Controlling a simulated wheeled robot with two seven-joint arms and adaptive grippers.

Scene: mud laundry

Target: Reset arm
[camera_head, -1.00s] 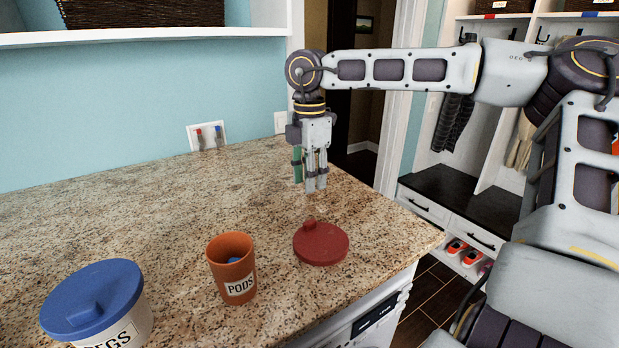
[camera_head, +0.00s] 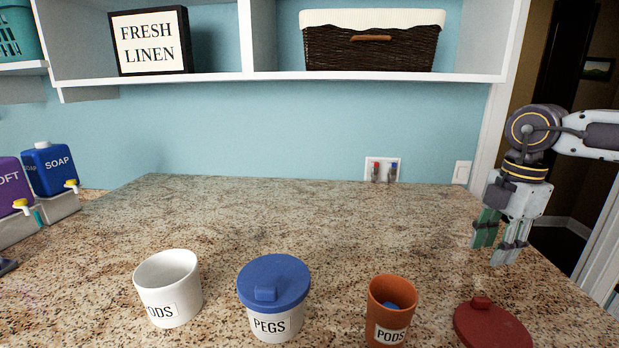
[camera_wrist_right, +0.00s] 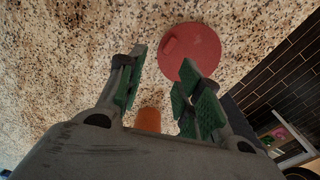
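My right gripper (camera_head: 500,238) hangs fingers-down over the right end of the granite counter (camera_head: 300,213) in the head view. Its green-padded fingers are spread apart with nothing between them, as the right wrist view (camera_wrist_right: 157,88) also shows. A red lid (camera_head: 491,325) lies flat on the counter below it, apart from the fingers; it also shows in the wrist view (camera_wrist_right: 190,50). My left gripper is not in view.
An orange PODS cup (camera_head: 391,300) with something blue inside, a blue-lidded PEGS jar (camera_head: 273,297) and an open white cup (camera_head: 168,290) stand along the front. Soap dispensers (camera_head: 50,172) stand at left. A shelf (camera_head: 285,76) overhangs the back. The counter's middle is clear.

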